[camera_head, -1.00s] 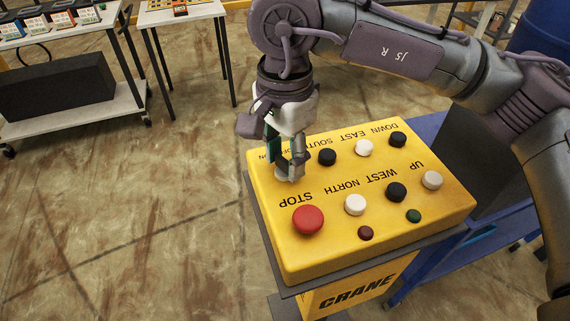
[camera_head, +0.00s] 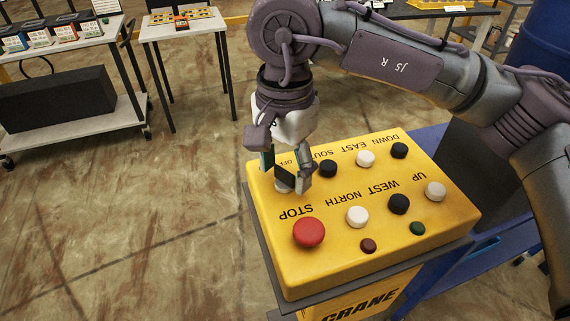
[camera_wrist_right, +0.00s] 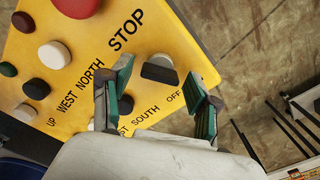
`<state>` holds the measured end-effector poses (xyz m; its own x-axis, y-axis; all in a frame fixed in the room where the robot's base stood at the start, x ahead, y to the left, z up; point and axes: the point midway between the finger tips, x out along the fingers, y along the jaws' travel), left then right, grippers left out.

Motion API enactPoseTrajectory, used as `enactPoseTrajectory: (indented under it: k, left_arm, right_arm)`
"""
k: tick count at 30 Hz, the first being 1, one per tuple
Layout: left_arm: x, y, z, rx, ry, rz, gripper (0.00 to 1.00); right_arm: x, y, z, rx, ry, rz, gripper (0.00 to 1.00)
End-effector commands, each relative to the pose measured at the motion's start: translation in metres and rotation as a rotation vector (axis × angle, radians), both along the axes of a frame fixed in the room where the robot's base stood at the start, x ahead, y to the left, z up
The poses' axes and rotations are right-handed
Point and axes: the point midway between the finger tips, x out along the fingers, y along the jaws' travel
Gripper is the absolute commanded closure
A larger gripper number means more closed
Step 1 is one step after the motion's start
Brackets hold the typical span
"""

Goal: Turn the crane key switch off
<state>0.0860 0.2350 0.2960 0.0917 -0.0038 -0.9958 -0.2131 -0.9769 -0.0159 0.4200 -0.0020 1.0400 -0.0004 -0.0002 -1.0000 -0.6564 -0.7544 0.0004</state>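The crane key switch (camera_wrist_right: 160,69) is a dark flat key on a pale round base, on the yellow crane panel (camera_wrist_right: 60,100) near the word STOP. In the head view the key switch (camera_head: 284,182) shows partly below my right gripper (camera_head: 285,172). In the wrist view my right gripper (camera_wrist_right: 163,92) is open, one green-padded finger on each side of the key. Small gaps show between the fingers and the key, so I see no grip. The letters OFF show beside the key, near the right finger. My left gripper is not in view.
A red stop button (camera_head: 308,232) stands close to the key switch. Several black and white buttons, a dark red light (camera_head: 369,245) and a green light (camera_head: 417,228) share the panel. A table (camera_head: 190,28) and a shelf with a black box (camera_head: 60,97) stand behind left.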

Motion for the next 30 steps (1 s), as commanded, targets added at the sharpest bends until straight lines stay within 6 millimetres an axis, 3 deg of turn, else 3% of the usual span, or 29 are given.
enactPoseTrajectory:
  k: [11, 14, 24, 30]
  left_arm:
    - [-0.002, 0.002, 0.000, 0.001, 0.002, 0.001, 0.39]
    - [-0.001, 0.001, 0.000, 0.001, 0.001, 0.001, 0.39]
    - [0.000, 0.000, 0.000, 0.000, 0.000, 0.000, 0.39]
    - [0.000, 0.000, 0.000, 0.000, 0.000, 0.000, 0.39]
  right_arm:
    - [0.000, 0.000, 0.004, 0.000, -0.001, -0.002, 0.33]
    - [0.001, 0.000, 0.017, 0.001, -0.002, -0.002, 0.33]
    - [0.000, 0.001, 0.087, 0.002, -0.003, -0.002, 0.33]
    - [0.001, 0.000, 0.114, 0.000, -0.003, -0.002, 0.33]
